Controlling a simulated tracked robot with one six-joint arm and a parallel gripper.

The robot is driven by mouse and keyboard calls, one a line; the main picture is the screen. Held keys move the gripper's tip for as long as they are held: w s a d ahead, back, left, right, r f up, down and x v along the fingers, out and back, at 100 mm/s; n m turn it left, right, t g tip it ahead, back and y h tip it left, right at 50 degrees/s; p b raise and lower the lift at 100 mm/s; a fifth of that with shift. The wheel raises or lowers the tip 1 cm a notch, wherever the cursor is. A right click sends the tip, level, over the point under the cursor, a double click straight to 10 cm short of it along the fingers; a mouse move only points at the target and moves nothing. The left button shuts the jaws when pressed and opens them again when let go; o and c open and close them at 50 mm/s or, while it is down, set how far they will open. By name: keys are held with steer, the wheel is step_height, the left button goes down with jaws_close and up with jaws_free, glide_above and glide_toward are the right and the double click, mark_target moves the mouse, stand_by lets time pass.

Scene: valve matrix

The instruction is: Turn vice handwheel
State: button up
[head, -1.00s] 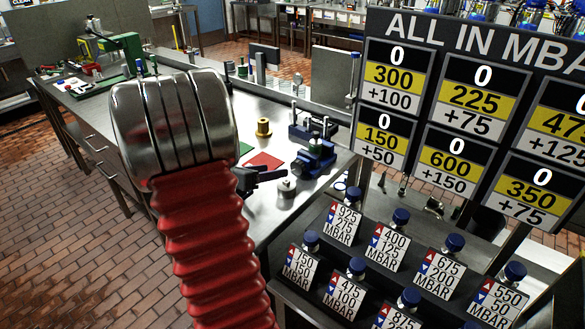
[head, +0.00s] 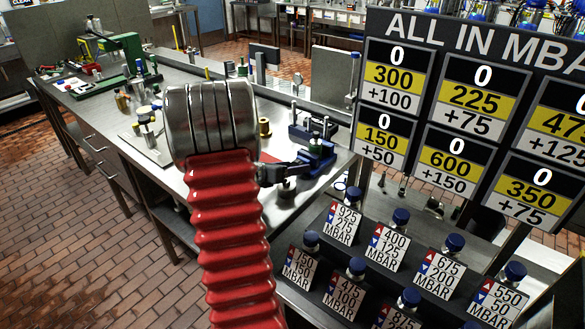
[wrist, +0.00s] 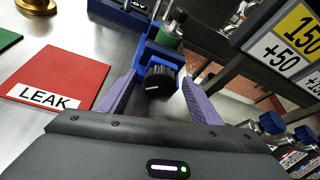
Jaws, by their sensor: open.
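The blue vice (wrist: 150,50) stands on the steel bench, with a green-topped cylinder (wrist: 171,30) at its far end in the wrist view. Its black ribbed handwheel (wrist: 161,80) faces my gripper. My gripper (wrist: 160,76) is open, with one purple finger on each side of the handwheel. A gap shows between the handwheel and each finger, so it is not clasped. In the head view the vice (head: 318,152) is at the bench's right edge, and my gripper (head: 285,172) is just left of it. The handwheel cannot be made out there.
A red LEAK plate (wrist: 60,80) and a brass piece (wrist: 37,5) lie left of the vice. The pressure board (head: 470,110) and several blue-knobbed valves (head: 400,215) stand to the right. A green machine (head: 125,50) is at the bench's far left.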

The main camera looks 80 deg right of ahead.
steer(key=shift+c, duration=0.5)
steer(key=c, duration=0.9)
steer(key=shift+c, duration=0.2)
steer(key=shift+m, duration=0.3)
steer(key=shift+s+a+m+t+h, duration=0.15)
steer(key=shift+m+t+h, duration=0.15)
steer(key=shift+m+t, duration=0.45)
steer(key=shift+s+m+t+h, duration=0.15)
steer(key=shift+m+t+h, duration=0.15)
steer(key=shift+m+t, duration=0.45)
steer(key=shift+m, duration=0.4)
steer(key=o, duration=1)
steer(key=shift+o, duration=0.2)
steer(key=shift+a+r, duration=0.1)
